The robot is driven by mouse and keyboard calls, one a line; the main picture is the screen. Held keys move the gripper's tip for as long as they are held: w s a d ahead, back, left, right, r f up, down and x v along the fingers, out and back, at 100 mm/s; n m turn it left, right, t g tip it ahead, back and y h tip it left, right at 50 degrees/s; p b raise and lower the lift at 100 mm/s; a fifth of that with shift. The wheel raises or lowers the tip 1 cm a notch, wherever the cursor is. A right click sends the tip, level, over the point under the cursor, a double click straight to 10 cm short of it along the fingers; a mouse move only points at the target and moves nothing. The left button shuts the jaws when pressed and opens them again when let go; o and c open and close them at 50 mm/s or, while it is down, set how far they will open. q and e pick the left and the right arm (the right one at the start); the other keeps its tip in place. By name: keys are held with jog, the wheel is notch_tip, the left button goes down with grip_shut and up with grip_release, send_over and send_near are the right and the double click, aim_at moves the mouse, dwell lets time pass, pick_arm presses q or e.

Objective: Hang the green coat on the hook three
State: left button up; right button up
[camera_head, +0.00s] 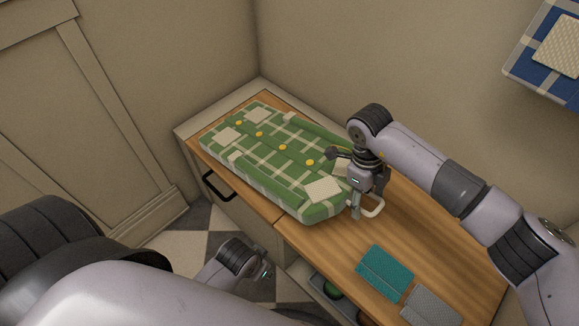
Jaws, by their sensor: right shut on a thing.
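The green plaid coat (275,163) lies flat on the wooden cabinet top, with yellow buttons and cream patches. A pale loop (375,208) sticks out at its right end. My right gripper (358,208) comes down at that end and is shut on the coat by this loop; the exact grip is partly hidden by the gripper. My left gripper (265,268) is low in front of the cabinet, apart from the coat, and its fingers are too small to read. No hook is seen in this view.
A teal folded cloth (385,273) and a grey one (431,305) lie on the cabinet top (415,235). An open drawer (299,272) below holds round things. A blue plaid garment (522,68) is at the upper right wall. A black handle (213,187) juts from the cabinet front.

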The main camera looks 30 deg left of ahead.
pick_arm(q)
jog(key=shift+f, duration=0.4)
pick_arm(e)
jog(key=shift+a+r, duration=0.1)
jog(key=shift+r, duration=0.2)
jog(key=shift+h, duration=0.9)
jog(key=shift+w+p+v, duration=0.2)
jog(key=shift+p+v, duration=0.6)
jog(key=shift+v, duration=3.4)
pick_arm(q)
jog(key=f, duration=0.1)
jog(key=s+f, duration=0.1)
jog(key=f, duration=0.1)
jog(key=s+f, duration=0.1)
jog(key=f, duration=0.1)
jog(key=shift+a+f, duration=0.15)
jog(key=shift+f, duration=0.1)
pick_arm(e)
jog(key=shift+g+h, duration=0.4)
jog(key=v, duration=0.4)
jog(key=shift+s+d+r, duration=0.1)
jog(key=shift+d+r, duration=0.05)
jog(key=shift+d, duration=0.15)
